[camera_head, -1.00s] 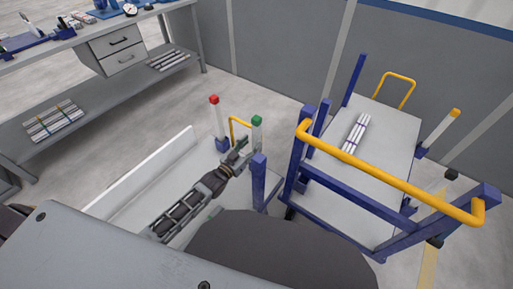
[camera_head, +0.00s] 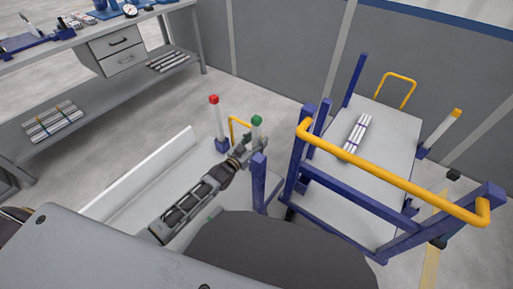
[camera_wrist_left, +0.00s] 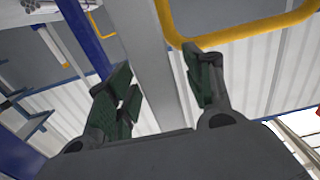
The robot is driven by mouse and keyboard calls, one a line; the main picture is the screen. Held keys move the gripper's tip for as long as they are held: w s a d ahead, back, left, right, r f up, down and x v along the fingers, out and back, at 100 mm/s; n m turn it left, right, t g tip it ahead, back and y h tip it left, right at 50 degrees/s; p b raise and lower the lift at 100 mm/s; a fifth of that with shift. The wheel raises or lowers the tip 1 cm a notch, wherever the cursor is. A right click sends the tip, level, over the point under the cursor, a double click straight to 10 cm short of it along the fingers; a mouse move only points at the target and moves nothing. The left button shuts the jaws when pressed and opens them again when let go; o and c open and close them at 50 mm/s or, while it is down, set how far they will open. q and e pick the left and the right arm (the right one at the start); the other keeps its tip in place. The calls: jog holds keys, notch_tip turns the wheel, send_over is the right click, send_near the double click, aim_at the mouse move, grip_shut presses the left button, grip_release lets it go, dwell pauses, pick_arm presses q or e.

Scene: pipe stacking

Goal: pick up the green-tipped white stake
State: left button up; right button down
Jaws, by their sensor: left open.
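The green-tipped white stake (camera_head: 256,130) stands upright at the corner of the low white cart (camera_head: 135,180), beside a blue post. My left gripper (camera_head: 246,145) is at the stake, just below its green tip. In the left wrist view the open fingers (camera_wrist_left: 160,88) lie on either side of a pale grey-white post (camera_wrist_left: 150,50), which looks like the stake's shaft. I cannot tell whether either finger touches it. The green tip is not in the wrist view. The stake's lower part is hidden behind my left gripper in the head view. My right gripper is not in view.
A red-tipped white stake (camera_head: 217,120) stands to the left. A blue post (camera_head: 259,180) is close below my left gripper. A yellow handle (camera_head: 237,125) is just behind. A second cart with a yellow handrail (camera_head: 390,172) and white pipes (camera_head: 356,135) stands right. A workbench (camera_head: 150,80) is at left.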

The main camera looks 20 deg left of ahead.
aim_at(254, 124)
pick_arm(q)
jog(key=shift+c, duration=0.2)
grip_shut()
jog(key=shift+r, duration=0.2)
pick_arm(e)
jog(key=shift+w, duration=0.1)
